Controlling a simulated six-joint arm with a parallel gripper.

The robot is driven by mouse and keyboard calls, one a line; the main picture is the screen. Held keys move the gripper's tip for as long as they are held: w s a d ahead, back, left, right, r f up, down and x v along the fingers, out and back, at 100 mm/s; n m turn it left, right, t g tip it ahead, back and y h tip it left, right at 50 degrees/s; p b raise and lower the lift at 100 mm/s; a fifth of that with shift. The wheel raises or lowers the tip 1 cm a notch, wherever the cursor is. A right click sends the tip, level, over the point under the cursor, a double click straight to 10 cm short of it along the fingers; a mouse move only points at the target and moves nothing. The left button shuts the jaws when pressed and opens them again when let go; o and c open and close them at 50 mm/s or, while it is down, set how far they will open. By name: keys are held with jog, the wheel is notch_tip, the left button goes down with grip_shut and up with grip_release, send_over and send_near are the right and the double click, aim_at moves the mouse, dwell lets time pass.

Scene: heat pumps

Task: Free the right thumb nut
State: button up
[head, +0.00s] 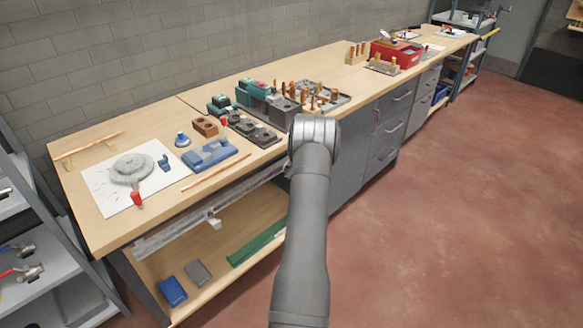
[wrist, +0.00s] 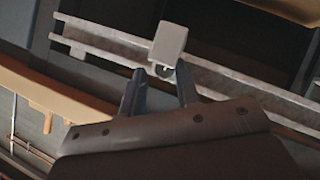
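A grey metal rail (head: 175,236) runs under the bench's front edge, with a small pale block (head: 213,219) on it. In the wrist view, a pale grey square block (wrist: 169,42) stands at the slotted rail (wrist: 110,42), with a small dark rounded part (wrist: 164,71) under it. I cannot tell whether this part is the right thumb nut, or whether the two blocks are the same. My gripper (wrist: 160,70) is open, its two fingertips apart just below the block. Whether they touch the part is unclear. My arm hides the gripper in the head view.
The wooden bench top (head: 100,225) overhangs the rail and holds a blue tool (head: 210,155) and several fittings. The lower shelf (head: 215,262) carries a green bar (head: 257,242) and a blue box (head: 173,290). Grey drawers (head: 390,145) stand right of my arm. The floor at right is clear.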

jog(key=shift+a, duration=0.35)
